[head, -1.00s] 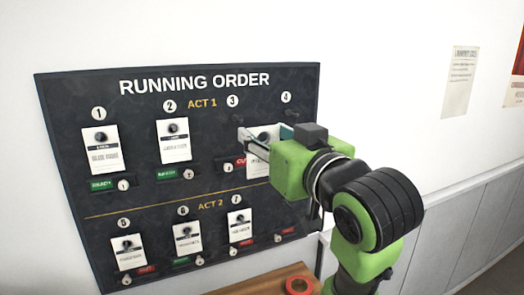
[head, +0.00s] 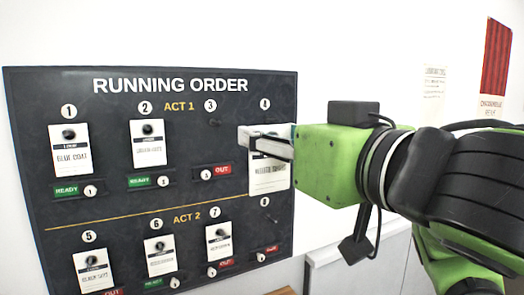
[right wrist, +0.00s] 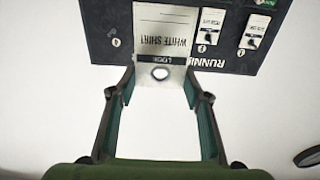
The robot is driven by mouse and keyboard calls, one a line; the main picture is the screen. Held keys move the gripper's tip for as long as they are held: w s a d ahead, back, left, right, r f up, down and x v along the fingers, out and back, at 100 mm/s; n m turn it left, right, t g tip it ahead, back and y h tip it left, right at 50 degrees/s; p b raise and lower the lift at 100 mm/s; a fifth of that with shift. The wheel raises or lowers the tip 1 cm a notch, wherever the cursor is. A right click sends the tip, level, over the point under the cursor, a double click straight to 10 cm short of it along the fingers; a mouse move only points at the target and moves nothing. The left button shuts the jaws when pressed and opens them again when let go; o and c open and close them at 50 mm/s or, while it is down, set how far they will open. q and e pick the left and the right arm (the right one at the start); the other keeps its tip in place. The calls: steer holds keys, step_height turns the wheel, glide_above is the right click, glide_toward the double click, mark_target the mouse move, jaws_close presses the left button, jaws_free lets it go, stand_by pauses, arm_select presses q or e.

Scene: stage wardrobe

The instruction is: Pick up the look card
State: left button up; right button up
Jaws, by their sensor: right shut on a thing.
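The look card, a white card printed "WHITE SHIRT" (right wrist: 165,30), shows upside down in the right wrist view, with its punched hole end between my fingers. In the head view the card (head: 268,177) is below peg number 4 on the running order board (head: 120,205), partly hidden by my right gripper. My right gripper (head: 262,141) comes in from the right and is shut on the card; it also shows in the right wrist view (right wrist: 160,82). Whether the card still touches its peg is hidden. My left gripper is not in view.
Several other cards hang on the board, such as "BLUE COAT" (head: 70,150) at number 1. The peg at number 3 (head: 215,122) is bare, with a red OUT tag (head: 222,169) below it. Posters (head: 495,65) are on the wall at right.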

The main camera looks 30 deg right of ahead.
steer(key=s+b, duration=0.6)
steer(key=s, duration=1.3)
steer(key=shift+d+b, duration=0.3)
steer(key=shift+b, duration=0.05)
